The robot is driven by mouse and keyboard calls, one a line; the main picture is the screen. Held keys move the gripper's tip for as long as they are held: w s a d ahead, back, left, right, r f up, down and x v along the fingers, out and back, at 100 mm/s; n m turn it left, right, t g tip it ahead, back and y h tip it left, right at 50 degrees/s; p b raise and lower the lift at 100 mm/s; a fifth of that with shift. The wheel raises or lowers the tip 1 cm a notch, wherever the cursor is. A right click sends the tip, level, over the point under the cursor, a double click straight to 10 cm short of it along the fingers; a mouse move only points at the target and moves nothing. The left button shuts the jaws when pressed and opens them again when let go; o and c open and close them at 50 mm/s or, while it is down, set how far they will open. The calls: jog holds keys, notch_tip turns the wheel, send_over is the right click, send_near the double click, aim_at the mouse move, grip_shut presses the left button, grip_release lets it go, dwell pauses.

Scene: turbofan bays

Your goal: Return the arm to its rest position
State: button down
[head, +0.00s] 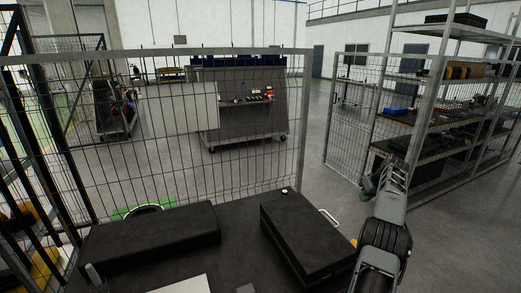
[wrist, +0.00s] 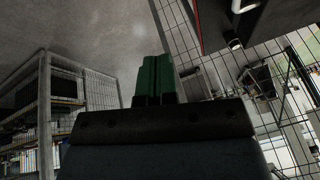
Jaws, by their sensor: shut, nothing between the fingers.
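My arm (head: 384,240) rises at the right of the head view, beside the dark table. Its far end is up near the mesh fence and the shelving. My gripper shows in the wrist view (wrist: 156,75) as two green fingers pressed together with nothing between them. In the head view the gripper's end is small and dark, so its fingers are hard to make out there. The arm appears clear of the cases and holds nothing.
Two black cases, one at left (head: 150,238) and one at right (head: 305,235), lie on the dark table (head: 235,262). A mesh fence (head: 250,172) stands behind it. Loaded shelving (head: 450,125) stands right. A wheeled cart (head: 242,105) is beyond the fence.

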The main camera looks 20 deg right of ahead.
jog(key=m+g, duration=0.3)
jog(key=m, duration=0.1)
send_over(332, 225)
jog(key=s, duration=0.1)
jog(key=shift+d+f, duration=0.25)
jog(key=shift+f, duration=0.75)
jog(key=shift+h, duration=0.5)
jog(key=s+a+r, duration=0.1)
jog(key=a, duration=0.2)
jog(key=a+r, duration=0.1)
jog(key=a, duration=0.3)
jog(key=s+a, duration=0.1)
jog(key=a, duration=0.2)
jog(key=shift+s+a+r+b, duration=0.25)
jog(key=shift+s+r+b, duration=0.05)
jog(key=shift+r, duration=0.1)
jog(key=s+a+r+n+t, duration=0.1)
jog(key=s+a, duration=0.3)
jog(key=a, duration=0.4)
jog(key=s+a+r+n+t, duration=0.1)
jog(key=s+a+r+n, duration=0.1)
jog(key=s+a, duration=0.3)
jog(key=s+a+r+n+t, duration=0.1)
jog(key=s+a, duration=0.4)
jog(key=a, duration=0.6)
jog(key=shift+s+r+n+b, duration=0.15)
jog(key=shift+r+n+b, duration=0.25)
jog(key=shift+n, duration=0.8)
